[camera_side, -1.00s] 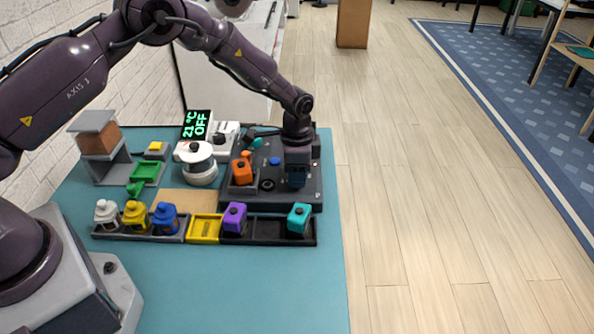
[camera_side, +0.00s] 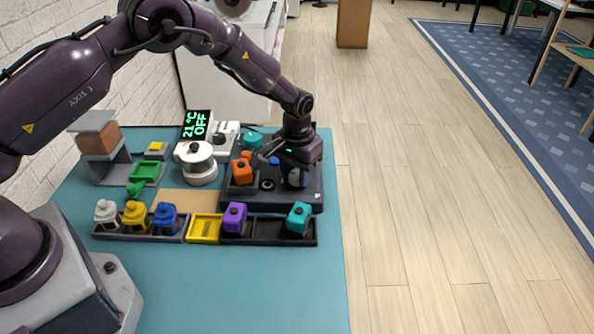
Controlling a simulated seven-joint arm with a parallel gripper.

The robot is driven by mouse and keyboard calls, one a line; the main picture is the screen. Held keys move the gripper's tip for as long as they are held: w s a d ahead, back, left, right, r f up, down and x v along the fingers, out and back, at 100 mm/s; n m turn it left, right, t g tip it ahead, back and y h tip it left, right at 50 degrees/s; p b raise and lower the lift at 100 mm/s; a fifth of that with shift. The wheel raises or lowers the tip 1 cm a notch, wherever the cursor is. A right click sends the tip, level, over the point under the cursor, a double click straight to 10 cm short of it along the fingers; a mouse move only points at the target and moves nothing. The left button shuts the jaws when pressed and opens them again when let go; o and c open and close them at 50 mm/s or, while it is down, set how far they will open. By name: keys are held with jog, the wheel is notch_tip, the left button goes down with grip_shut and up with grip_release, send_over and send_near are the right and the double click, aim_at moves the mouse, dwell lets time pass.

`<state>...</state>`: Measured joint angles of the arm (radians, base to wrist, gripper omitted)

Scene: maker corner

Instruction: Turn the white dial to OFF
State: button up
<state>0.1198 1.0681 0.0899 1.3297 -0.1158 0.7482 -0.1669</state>
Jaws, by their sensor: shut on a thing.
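My gripper (camera_side: 297,178) points down at the right part of the dark panel (camera_side: 313,200). Its wide hand is turned so that one end reaches left over the panel. Its jaws are shut low at the panel, around something I cannot make out. No white dial shows clearly there; the hand and fingers cover that spot. A black display (camera_side: 196,125) at the back left reads "21 °C" and "OFF" in green.
A white round device (camera_side: 201,173) stands left of the panel. An orange block (camera_side: 242,170) and a black knob (camera_side: 267,185) are close to my gripper's left. A long tray (camera_side: 270,240) with purple (camera_side: 234,217) and teal (camera_side: 299,217) blocks lies in front. The table's front is clear.

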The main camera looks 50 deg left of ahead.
aim_at(297, 173)
jog(key=shift+n, duration=1.2)
jog(key=o, duration=0.9)
jog(key=shift+r, duration=0.1)
notch_tip(297, 173, up, 13)
jog(key=shift+f, duration=0.1)
